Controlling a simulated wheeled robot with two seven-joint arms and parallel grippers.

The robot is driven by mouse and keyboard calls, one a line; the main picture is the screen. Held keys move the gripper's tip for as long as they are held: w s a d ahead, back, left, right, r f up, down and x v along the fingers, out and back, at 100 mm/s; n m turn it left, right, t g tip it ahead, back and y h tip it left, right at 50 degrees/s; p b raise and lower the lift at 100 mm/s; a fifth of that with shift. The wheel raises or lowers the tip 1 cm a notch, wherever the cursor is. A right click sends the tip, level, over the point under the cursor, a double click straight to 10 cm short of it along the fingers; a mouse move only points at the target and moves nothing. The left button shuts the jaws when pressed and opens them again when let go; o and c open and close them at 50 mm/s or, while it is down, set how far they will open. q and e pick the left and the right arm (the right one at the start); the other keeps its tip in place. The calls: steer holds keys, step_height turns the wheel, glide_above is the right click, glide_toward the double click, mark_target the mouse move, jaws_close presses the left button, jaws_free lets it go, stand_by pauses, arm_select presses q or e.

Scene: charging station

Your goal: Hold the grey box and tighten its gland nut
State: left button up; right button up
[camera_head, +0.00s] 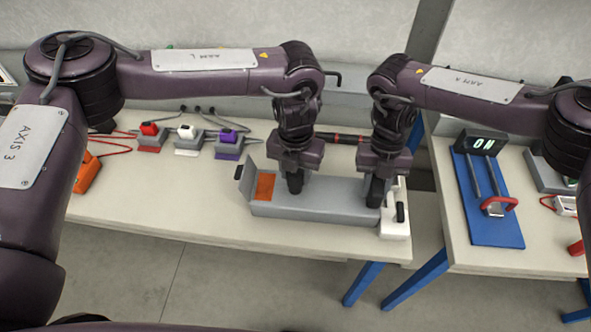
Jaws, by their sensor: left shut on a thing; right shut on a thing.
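The grey box (315,211) is long and low and lies near the front edge of the middle table, with an orange patch (265,187) at its left end. My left gripper (294,186) points straight down at the left half of the box and is shut on it; the fingertips are partly hidden. My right gripper (375,195) points down at the right end of the box and is shut there, at the place of the gland nut. The nut itself is hidden behind the fingers.
A white block with a black handle (400,212) stands at the box's right end. Red (149,128), white (187,131) and purple (228,137) connectors sit at the back left. A blue board (490,220) lies on the right table, across a gap. The table's front left is clear.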

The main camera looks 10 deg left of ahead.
arm_select(q)
steer(key=shift+m, duration=0.9)
steer(key=o, duration=1)
step_height(320, 180, up, 12)
